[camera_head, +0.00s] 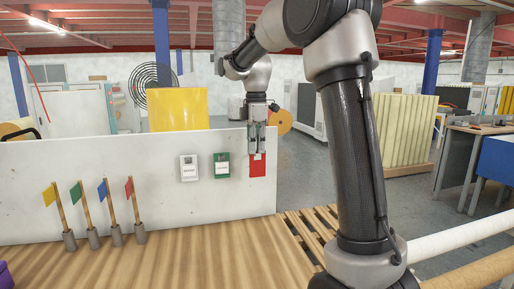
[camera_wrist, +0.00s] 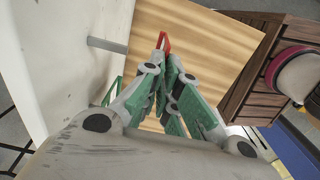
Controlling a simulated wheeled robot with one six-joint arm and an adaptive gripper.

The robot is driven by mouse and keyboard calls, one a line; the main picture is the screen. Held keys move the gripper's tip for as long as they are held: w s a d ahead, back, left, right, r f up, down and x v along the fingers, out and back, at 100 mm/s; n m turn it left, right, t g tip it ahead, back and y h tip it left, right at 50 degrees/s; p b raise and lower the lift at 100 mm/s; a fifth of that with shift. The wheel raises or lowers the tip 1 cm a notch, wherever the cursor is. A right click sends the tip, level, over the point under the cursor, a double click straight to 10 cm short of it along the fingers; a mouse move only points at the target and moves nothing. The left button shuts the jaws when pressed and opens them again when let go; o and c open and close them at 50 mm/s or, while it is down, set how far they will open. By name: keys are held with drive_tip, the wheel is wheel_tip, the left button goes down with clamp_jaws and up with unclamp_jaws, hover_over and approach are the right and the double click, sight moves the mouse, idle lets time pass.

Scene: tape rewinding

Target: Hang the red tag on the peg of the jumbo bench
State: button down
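The red tag (camera_head: 257,169) hangs below my gripper (camera_head: 257,151) at the right end of the white panel in the head view. In the wrist view the fingers (camera_wrist: 165,60) are close together, and a red edge of the tag (camera_wrist: 164,39) shows at their tips. My gripper appears shut on the tag's upper part. A grey peg (camera_wrist: 107,45) juts from the white panel (camera_wrist: 60,70) in the wrist view, apart from the tag and to its left. I cannot tell which bench is the jumbo one.
Several coloured flags in grey holders (camera_head: 117,235) stand on the wooden bench top (camera_head: 200,255). The bench top's middle is clear. A slatted pallet (camera_head: 312,228) lies to the right.

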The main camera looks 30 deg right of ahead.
drive_tip(key=w+d+f, duration=0.1)
drive_tip(key=w, duration=0.5)
drive_tip(key=shift+w+d+f, duration=0.15)
drive_tip(key=shift+f, duration=0.05)
idle(0.4)
idle(0.5)
drive_tip(key=c, duration=1.6)
unclamp_jaws()
drive_tip(key=shift+o, duration=0.2)
drive_tip(key=shift+r, duration=0.1)
